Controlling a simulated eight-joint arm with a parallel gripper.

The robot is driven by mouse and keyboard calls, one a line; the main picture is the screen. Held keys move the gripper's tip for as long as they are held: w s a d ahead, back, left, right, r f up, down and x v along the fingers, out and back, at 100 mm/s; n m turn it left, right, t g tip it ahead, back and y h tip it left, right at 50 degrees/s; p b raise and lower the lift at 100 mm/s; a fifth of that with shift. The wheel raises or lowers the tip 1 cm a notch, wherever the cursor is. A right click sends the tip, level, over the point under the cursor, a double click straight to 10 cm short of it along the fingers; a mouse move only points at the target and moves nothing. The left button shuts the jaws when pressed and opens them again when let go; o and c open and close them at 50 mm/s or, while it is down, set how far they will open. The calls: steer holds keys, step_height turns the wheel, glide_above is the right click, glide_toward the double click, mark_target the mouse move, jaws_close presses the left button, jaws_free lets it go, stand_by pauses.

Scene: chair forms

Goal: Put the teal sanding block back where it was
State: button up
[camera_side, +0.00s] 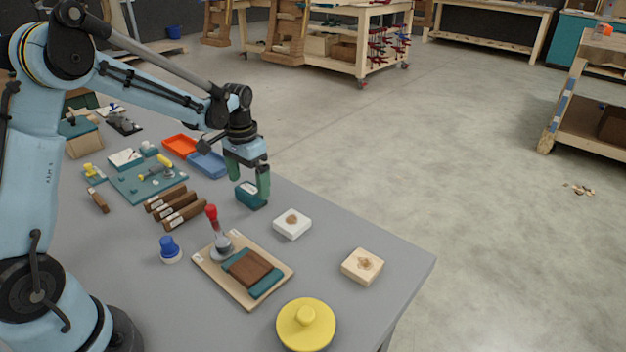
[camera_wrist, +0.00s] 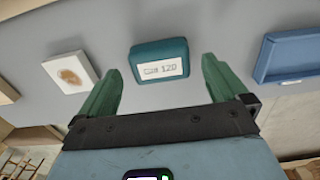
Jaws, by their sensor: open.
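The teal sanding block (camera_side: 249,196) stands on the grey table, near its far right edge. In the wrist view the gripper (camera_wrist: 161,68) has a gap between each fingertip and the block. I cannot tell how far the block reaches between the fingers. A wooden board (camera_side: 232,294) nearer the camera holds a brown block (camera_side: 249,268) with teal showing at both its ends.
A white block (camera_side: 292,225), a pale wooden block (camera_side: 362,266) and a yellow knobbed lid (camera_side: 306,326) lie to the right. A red-handled tool (camera_side: 213,222) stands at the board. Brown blocks (camera_side: 165,199) and a blue tray (camera_side: 207,165) are left of my gripper.

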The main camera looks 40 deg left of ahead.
mark_target(249, 188)
step_height(249, 188, up, 8)
steer(key=s+d+r+t, duration=0.2)
steer(key=s+d+t, duration=0.5)
steer(key=s+d, duration=0.4)
steer(key=shift+s+d, duration=0.25)
steer(key=shift+s, duration=1.05)
steer(key=shift+r, duration=0.1)
